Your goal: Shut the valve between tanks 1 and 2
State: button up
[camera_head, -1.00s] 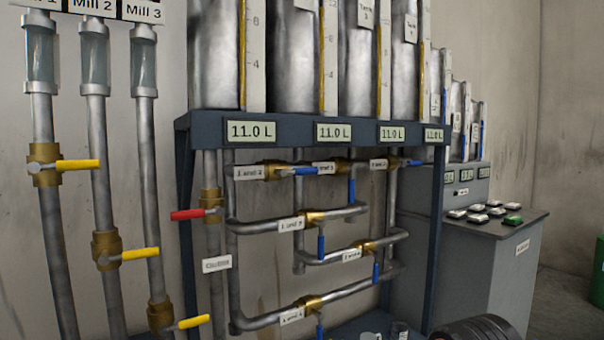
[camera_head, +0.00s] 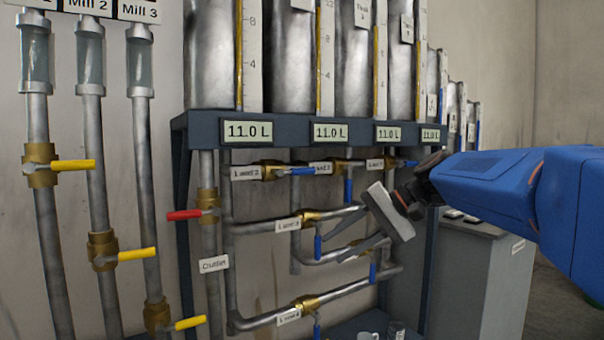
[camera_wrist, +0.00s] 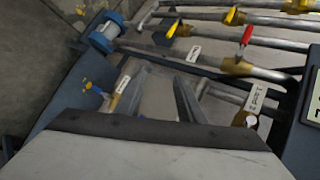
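The valve labelled "1 and 2" (camera_head: 269,171) is a brass body on the top pipe, below the left tanks. Its blue handle (camera_head: 298,171) lies level, in line with the pipe. The label (camera_head: 246,173) is left of the brass body. My gripper (camera_head: 331,251) is in front of the lower pipes, right of and below this valve and apart from it. Its two fingers stand apart and look empty.
Other blue-handled valves sit close by on the pipes; my gripper partly covers this area. A red outlet handle (camera_head: 185,214) and yellow mill handles (camera_head: 73,165) are at left. The tank shelf (camera_head: 290,130) runs above. A grey cabinet (camera_head: 475,270) stands at right.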

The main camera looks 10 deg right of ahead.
jog(key=w+d+r+t+y, duration=0.25)
jog(key=w+d+r, duration=0.35)
jog(key=w+r, duration=0.3)
jog(key=y, duration=0.3)
send_near(308, 171)
jog(key=shift+m, duration=0.3)
jog(key=x, duration=1.1)
jog(key=shift+w+a, duration=0.15)
jog(key=shift+a, duration=0.2)
jog(key=shift+c, duration=0.4)
grip_shut()
